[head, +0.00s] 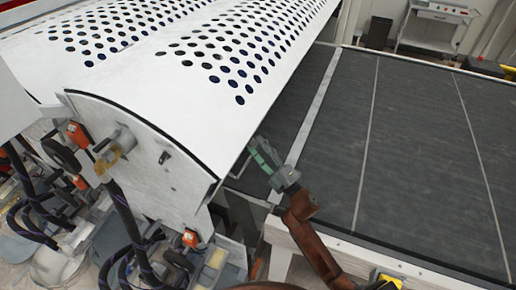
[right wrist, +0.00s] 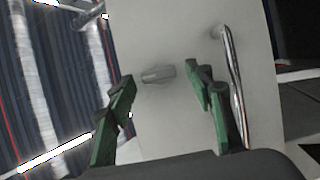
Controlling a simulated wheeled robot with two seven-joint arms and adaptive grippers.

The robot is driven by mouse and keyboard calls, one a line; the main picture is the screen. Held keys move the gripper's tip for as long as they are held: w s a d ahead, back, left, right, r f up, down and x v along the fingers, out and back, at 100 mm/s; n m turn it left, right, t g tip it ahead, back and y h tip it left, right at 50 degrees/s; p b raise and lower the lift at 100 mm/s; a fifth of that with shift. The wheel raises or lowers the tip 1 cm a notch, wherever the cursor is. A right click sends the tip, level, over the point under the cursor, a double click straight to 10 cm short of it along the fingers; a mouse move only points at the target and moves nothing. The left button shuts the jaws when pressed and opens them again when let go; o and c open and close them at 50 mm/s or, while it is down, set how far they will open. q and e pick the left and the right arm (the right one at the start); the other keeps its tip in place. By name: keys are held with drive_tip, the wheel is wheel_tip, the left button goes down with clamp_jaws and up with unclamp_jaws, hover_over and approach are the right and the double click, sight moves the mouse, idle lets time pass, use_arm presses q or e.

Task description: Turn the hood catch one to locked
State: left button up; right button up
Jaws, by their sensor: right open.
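My right gripper (head: 259,152) is open and empty at the right edge of the white perforated hood (head: 135,60) in the head view. In the right wrist view its two green fingers stand apart. A small grey catch (right wrist: 157,73) on a pale panel (right wrist: 165,120) shows in the gap between the fingertips. No contact is visible, and the remaining distance is hard to judge. The catch looks roughly level in the picture; no lock marking is readable. This catch is hidden in the head view. My left gripper is not in view.
A chrome bar handle (right wrist: 232,90) stands close beside the right finger in the wrist view. A wide dark conveyor bed (head: 410,150) lies right of the hood. Cables and motors (head: 185,240) crowd the lower left. A white cart (head: 437,25) stands at the back.

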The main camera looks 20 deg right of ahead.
drive_tip(key=v, duration=1.2)
idle(0.3)
